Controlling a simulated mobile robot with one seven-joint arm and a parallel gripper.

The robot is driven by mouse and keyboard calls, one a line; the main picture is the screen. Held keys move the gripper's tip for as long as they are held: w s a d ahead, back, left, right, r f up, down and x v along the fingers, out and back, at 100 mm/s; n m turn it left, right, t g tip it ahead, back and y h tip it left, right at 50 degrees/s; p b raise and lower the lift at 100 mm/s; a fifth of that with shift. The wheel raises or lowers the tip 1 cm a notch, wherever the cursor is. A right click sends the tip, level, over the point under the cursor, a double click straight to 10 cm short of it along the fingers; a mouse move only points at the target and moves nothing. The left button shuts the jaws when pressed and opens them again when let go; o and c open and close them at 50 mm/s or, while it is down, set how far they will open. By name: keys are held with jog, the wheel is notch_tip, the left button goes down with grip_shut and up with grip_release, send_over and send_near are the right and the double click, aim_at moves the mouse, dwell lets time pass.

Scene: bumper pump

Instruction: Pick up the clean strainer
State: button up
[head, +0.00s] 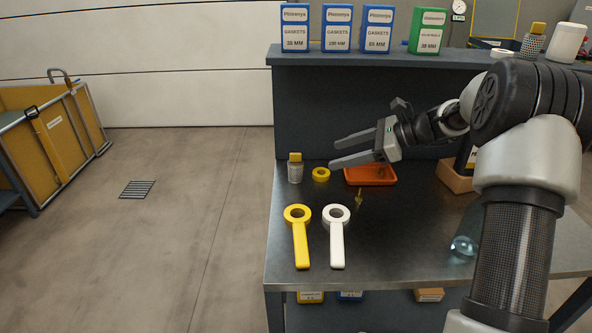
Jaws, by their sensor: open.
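A small grey cylinder with a yellow cap (295,171), strainer-like, stands upright at the back left of the grey workbench (400,240). A similar mesh-patterned cylinder with a yellow top (532,42) stands on the upper shelf at the right. The picture does not clearly show which is the clean strainer. My gripper (333,154) is open and empty, its fingers pointing left above the back of the bench. It is to the right of the bench cylinder and apart from it in the picture.
A yellow ring (321,174) lies beside the bench cylinder. An orange tray (356,179) is under my gripper. A yellow ring-ended tool (300,240) and a white one (337,242) lie in front. A glass object (462,246) sits right. Gasket boxes (336,28) line the shelf.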

notch_tip(320, 180, down, 4)
jog(key=w+d+m+y, duration=0.1)
jog(key=w+d+m, duration=0.1)
jog(key=w, duration=0.1)
jog(key=b, duration=0.3)
send_near(296, 168)
jog(key=shift+t, duration=0.4)
jog(key=x, duration=0.4)
jog(key=w+x, duration=0.1)
jog(key=x, duration=0.1)
jog(key=shift+d+f, duration=0.25)
jog(key=shift+f, duration=0.2)
jog(key=shift+w+d+f+b+x, duration=0.15)
jog(key=shift+b+x, duration=0.3)
jog(key=shift+x, duration=0.9)
jog(key=shift+w+d+f+b+x, duration=0.1)
jog(key=shift+b+x, duration=0.3)
jog(key=shift+x, duration=1)
jog(key=c, duration=1.1)
